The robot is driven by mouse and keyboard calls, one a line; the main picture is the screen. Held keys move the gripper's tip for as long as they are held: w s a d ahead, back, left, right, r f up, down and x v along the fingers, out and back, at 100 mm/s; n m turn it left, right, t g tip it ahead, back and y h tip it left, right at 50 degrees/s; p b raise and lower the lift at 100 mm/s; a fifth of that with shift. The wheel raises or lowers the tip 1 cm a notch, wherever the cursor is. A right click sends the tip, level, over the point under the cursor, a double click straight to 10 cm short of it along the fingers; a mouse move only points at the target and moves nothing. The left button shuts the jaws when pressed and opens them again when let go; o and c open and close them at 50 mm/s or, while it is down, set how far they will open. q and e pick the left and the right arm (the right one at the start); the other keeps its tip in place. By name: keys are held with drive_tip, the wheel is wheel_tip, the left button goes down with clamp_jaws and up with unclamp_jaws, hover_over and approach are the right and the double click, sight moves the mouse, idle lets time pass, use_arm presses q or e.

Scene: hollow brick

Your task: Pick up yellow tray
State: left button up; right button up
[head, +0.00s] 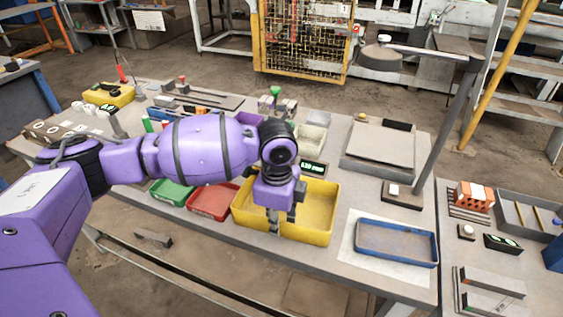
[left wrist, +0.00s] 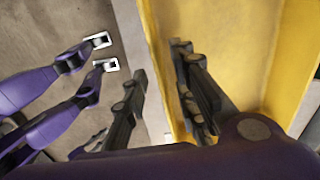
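The yellow tray (head: 318,207) sits on the workbench (head: 335,258), a shallow rectangular box that looks empty. My left gripper (head: 282,228) points down at its near long wall, left of the middle of that side. In the left wrist view, the yellow tray (left wrist: 230,45) fills the right side. One finger of the left gripper (left wrist: 159,62) is over the tray's inside and the other is outside, with the wall between them. The fingers are apart; I see no firm contact with the wall. My right gripper is not in view.
Green (head: 172,192) and red (head: 212,202) trays stand close on the left. A blue tray (head: 396,242) lies on a pale sheet to the right. A small display (head: 313,168) stands behind the tray. A lamp post (head: 440,130) rises at the right.

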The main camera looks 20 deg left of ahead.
use_arm(q)
wheel_tip(320, 180, down, 3)
drive_tip(key=shift+r, duration=0.2)
drive_tip(key=shift+c, duration=0.5)
clamp_jaws()
drive_tip(key=shift+w+r, duration=0.1)
drive_tip(key=shift+r, duration=0.05)
